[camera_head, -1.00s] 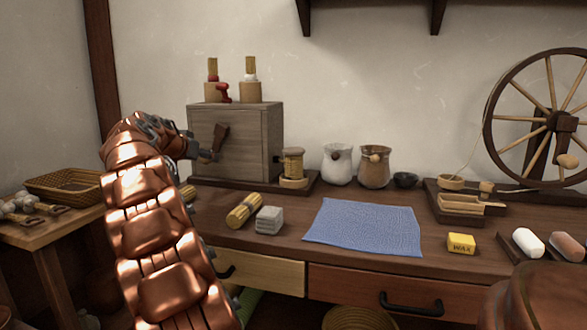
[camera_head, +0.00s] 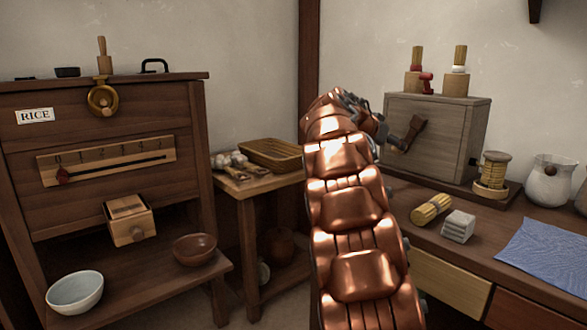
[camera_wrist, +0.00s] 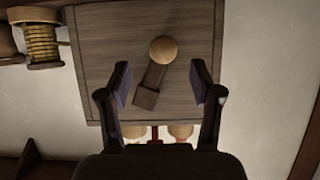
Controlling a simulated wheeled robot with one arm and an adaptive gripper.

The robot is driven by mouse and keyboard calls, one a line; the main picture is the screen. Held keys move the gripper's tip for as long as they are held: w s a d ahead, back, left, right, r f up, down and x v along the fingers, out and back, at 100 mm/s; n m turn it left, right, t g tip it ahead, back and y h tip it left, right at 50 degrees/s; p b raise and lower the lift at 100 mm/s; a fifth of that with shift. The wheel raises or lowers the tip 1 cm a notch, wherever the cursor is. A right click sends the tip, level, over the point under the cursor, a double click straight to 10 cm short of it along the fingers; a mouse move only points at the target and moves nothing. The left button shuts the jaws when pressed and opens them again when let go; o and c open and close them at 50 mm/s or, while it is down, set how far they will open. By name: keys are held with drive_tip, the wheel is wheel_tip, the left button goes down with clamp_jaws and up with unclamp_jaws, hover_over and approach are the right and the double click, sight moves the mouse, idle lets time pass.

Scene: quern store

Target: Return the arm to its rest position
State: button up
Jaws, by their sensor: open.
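My copper arm (camera_head: 350,205) rises from the bottom of the head view and bends over at its top toward a grey wooden box on the bench. My gripper (camera_wrist: 161,84) is open and empty in the wrist view, its two dark fingers spread apart. Between and beyond them is the box's front face (camera_wrist: 95,75), with a dark wooden lever (camera_wrist: 150,85) ending in a round pale knob (camera_wrist: 162,50). In the head view the gripper is small and partly hidden by the arm, close to the box (camera_head: 450,130). I cannot tell whether it touches the lever.
A rice cabinet (camera_head: 100,100) stands at the left, with a white bowl (camera_head: 75,292) and a brown bowl (camera_head: 195,249) on its lower shelf. A side table holds a basket (camera_head: 270,153). The bench carries a straw bundle (camera_head: 431,208), grey blocks (camera_head: 458,227) and blue cloth (camera_head: 548,258).

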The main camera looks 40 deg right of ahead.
drive_tip(key=s+a+r+n+y+p, duration=0.2)
drive_tip(key=a+r+n+y+p, duration=0.15)
drive_tip(key=a+p, duration=0.7)
drive_tip(key=s+a+r+n+y+p, duration=0.2)
drive_tip(key=s+a+r+n+p, duration=0.15)
drive_tip(key=a+p, duration=0.65)
drive_tip(key=s+a+r+n+y+p, duration=0.2)
drive_tip(key=a+r+p, duration=0.3)
drive_tip(key=a+p, duration=0.55)
drive_tip(key=s+a+r+n+g+y+p, duration=0.1)
drive_tip(key=s+a+r+n+y+p, duration=0.1)
drive_tip(key=s+a+p, duration=0.7)
drive_tip(key=s+a+r+n+g+y+p, duration=0.1)
drive_tip(key=s+a+r+n+y+p, duration=0.2)
drive_tip(key=s+a+p, duration=0.7)
drive_tip(key=s+a+r+n, duration=0.2)
drive_tip(key=a+n, duration=0.1)
drive_tip(key=a, duration=0.3)
drive_tip(key=shift+r, duration=0.2)
